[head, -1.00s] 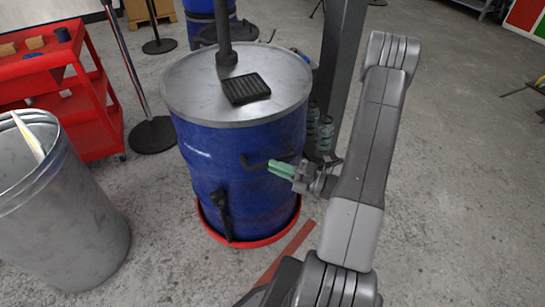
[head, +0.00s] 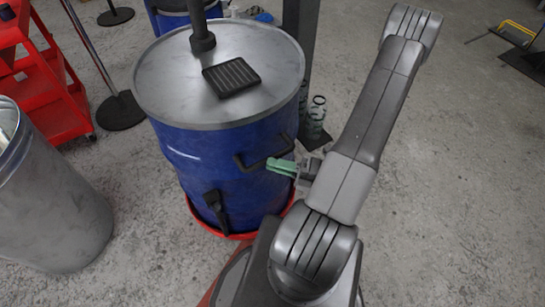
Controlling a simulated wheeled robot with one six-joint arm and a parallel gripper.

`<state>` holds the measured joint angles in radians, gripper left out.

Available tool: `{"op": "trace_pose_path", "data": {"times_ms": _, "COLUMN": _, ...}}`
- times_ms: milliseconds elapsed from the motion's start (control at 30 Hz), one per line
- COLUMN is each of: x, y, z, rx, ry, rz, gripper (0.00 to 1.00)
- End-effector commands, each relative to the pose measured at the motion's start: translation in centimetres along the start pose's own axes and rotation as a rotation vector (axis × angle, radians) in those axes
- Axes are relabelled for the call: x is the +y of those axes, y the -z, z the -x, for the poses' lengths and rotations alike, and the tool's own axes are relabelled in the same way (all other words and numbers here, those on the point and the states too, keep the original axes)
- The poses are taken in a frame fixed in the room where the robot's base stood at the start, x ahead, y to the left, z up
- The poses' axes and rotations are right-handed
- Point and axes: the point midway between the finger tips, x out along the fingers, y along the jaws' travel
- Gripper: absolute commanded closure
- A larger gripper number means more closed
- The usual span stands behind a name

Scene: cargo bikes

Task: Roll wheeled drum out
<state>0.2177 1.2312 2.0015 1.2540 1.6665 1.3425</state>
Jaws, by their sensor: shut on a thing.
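The wheeled drum (head: 190,170) is a blue barrel with a grey metal lid (head: 165,85), standing upright on a red round base (head: 202,222). A black bar handle (head: 247,163) sticks out from its side, facing me. My gripper (head: 272,164) has green fingertips and is shut on the right end of this handle. A black lever-like part (head: 216,210) sits lower on the drum's side. A dark ribbed pad (head: 231,76) lies on the lid, and a dark vertical pipe (head: 201,28) rises from it. The base's wheels are hidden.
A grey metal bin (head: 50,205) stands close at the left. Behind it are a red cart (head: 50,95) and a post on a round black foot (head: 120,110). A grey column (head: 298,50) with glass jars (head: 316,115) stands behind the drum.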

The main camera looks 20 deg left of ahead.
Motion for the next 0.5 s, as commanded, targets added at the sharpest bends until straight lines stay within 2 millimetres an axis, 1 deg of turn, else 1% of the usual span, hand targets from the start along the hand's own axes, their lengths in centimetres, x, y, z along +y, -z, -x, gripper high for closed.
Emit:
{"op": "trace_pose_path", "data": {"times_ms": 33, "x": 0.97, "y": 0.18, "z": 0.11, "rx": -0.004, "ry": -0.022, "rz": -0.001, "gripper": 1.00}}
{"op": "trace_pose_path", "data": {"times_ms": 500, "x": 1.04, "y": 0.57, "z": 0.44, "rx": -0.001, "ry": -0.022, "rz": -0.002, "gripper": 1.00}}
